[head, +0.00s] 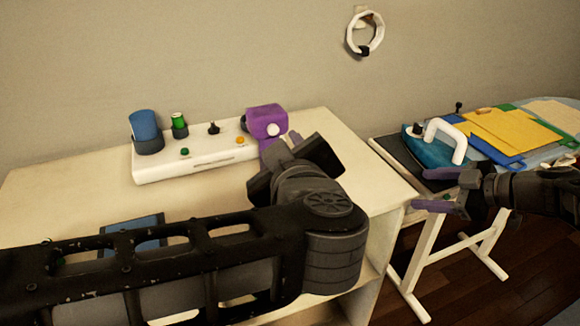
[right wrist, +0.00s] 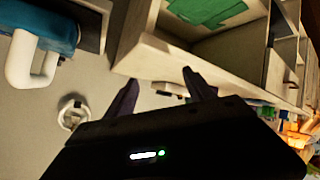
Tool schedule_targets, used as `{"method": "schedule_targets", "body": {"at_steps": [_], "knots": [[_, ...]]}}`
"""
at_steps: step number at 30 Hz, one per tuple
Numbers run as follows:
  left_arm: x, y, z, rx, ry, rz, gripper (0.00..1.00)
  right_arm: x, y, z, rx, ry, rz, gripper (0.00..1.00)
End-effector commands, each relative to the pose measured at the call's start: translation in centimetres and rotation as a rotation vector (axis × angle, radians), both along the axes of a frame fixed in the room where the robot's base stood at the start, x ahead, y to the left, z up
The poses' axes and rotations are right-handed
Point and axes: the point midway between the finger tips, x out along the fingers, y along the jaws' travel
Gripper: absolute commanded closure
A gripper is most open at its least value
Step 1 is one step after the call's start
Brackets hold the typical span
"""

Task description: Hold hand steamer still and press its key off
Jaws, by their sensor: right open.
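The purple hand steamer (head: 266,121) stands at the right end of a white base unit (head: 195,163) on the pale cabinet top. A round white spot shows on its front. My left gripper (head: 285,160) is right at its lower part and hides it; I cannot tell whether the jaws are closed on it. My right gripper (head: 430,189) is open and empty, to the right of the cabinet and well apart from the steamer. Its two spread fingers also show in the right wrist view (right wrist: 160,92).
A blue cup (head: 145,127), a green bottle (head: 179,121) and small knobs are on the base unit. A teal iron (head: 437,148) with a white handle and folded cloths (head: 510,130) lie on the board at right. A white ring (head: 350,33) hangs on the wall.

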Motion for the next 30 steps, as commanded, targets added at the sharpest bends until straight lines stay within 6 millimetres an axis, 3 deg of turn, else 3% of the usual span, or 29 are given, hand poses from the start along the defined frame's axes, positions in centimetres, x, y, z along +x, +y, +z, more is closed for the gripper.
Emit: {"method": "schedule_targets", "body": {"at_steps": [1, 9, 12, 15, 21, 30], "knots": [[0.0, 0.0, 0.0, 0.000, 0.000, 0.000, 0.64, 1.0, 2.9, -0.1, 0.058, -0.007, 0.044, 0.37], [0.0, 0.0, 0.0, 0.000, 0.000, 0.000, 0.64, 5.0, 18.0, 0.5, 0.383, -0.016, 0.187, 0.37], [0.0, 0.0, 0.0, 0.000, 0.000, 0.000, 0.64, 5.3, 22.9, 1.5, 0.507, -0.005, 0.225, 0.37], [0.0, 0.0, 0.0, 0.000, 0.000, 0.000, 0.64, 5.3, 26.5, 2.6, 0.604, 0.010, 0.250, 0.37], [0.0, 0.0, 0.0, 0.000, 0.000, 0.000, 0.64, 5.0, 29.5, 3.8, 0.694, 0.026, 0.270, 0.37], [0.0, 0.0, 0.0, 0.000, 0.000, 0.000, 0.64, 5.0, 29.6, 3.9, 0.698, 0.027, 0.271, 0.37]]}}
